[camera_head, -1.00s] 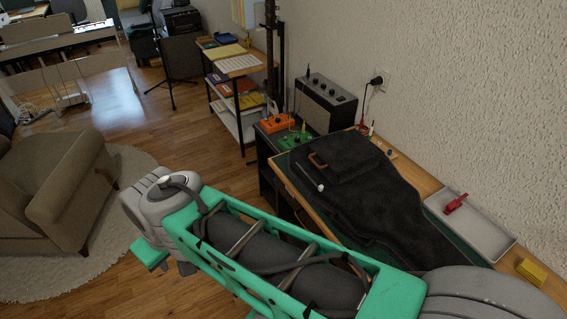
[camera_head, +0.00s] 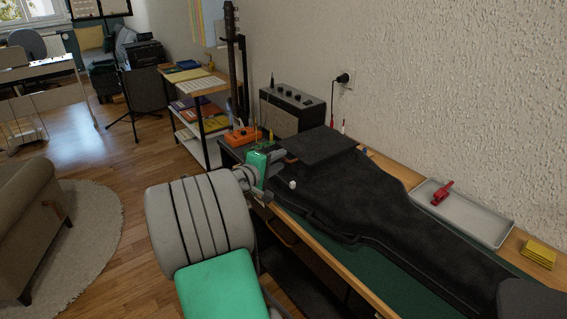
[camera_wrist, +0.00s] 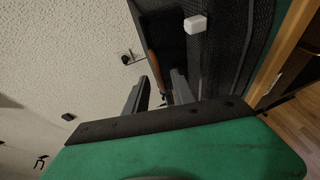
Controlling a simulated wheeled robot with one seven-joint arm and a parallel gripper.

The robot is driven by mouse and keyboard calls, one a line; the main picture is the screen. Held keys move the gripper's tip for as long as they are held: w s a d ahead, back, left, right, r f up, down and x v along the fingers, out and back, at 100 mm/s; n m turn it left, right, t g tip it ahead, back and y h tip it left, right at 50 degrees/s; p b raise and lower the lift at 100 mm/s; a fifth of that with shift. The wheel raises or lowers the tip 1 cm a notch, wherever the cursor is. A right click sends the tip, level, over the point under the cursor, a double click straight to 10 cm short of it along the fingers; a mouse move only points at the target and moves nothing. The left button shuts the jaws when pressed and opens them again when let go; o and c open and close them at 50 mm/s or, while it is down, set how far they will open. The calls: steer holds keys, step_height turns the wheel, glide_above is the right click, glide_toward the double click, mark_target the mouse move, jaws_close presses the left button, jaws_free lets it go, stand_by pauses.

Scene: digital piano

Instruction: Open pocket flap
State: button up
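A black gig bag (camera_head: 385,210) lies on the table, its narrow end toward the front right. A dark square pocket flap (camera_head: 322,144) lies over its far, wide end. My gripper (camera_head: 282,157) is at the flap's left edge in the head view. In the wrist view my gripper (camera_wrist: 160,88) has its two fingers apart, with a brown handle-like strip (camera_wrist: 154,68) between or just beyond them. I cannot tell whether they touch it. A small white block (camera_wrist: 195,23) shows on the bag, and as a white knob (camera_head: 292,184) in the head view.
The table has a green mat (camera_head: 395,288) and wooden edges. An amplifier (camera_head: 296,110) and orange box (camera_head: 243,135) stand behind my gripper.

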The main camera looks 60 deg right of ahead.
mark_target(284, 158)
steer(key=x, duration=0.3)
steer(key=shift+d, duration=0.2)
steer(key=shift+c, duration=0.2)
steer(key=c, duration=0.6)
steer(key=shift+f, duration=0.1)
jaws_close()
